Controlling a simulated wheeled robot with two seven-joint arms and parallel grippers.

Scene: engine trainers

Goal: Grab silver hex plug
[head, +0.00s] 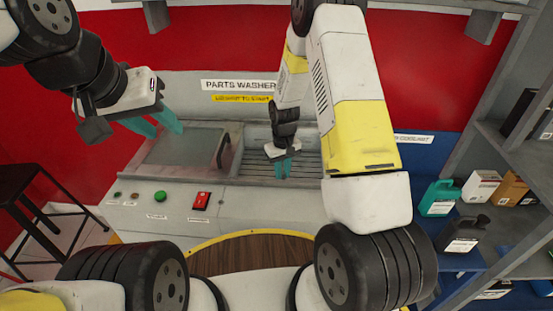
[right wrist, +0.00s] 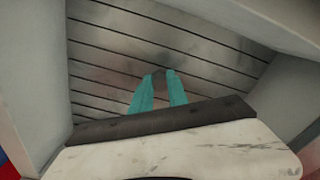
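My right gripper (head: 283,170) points down into the slatted basin of the parts washer. In the right wrist view its teal fingers (right wrist: 160,85) are close together with a narrow gap. A small grey rounded shape (right wrist: 159,74) shows between the fingertips. It may be the silver hex plug, but it is too small and blurred to be sure, and I cannot tell whether the fingers grip it. No plug can be made out in the head view. My left gripper (head: 158,124) is open and empty, above the left side of the washer.
The parts washer (head: 255,208) has a green button (head: 159,196), a red switch (head: 201,201) and a lid with a handle on its left. The basin's walls stand close around my right gripper. A shelf with bottles (head: 440,197) and boxes (head: 480,186) is at right.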

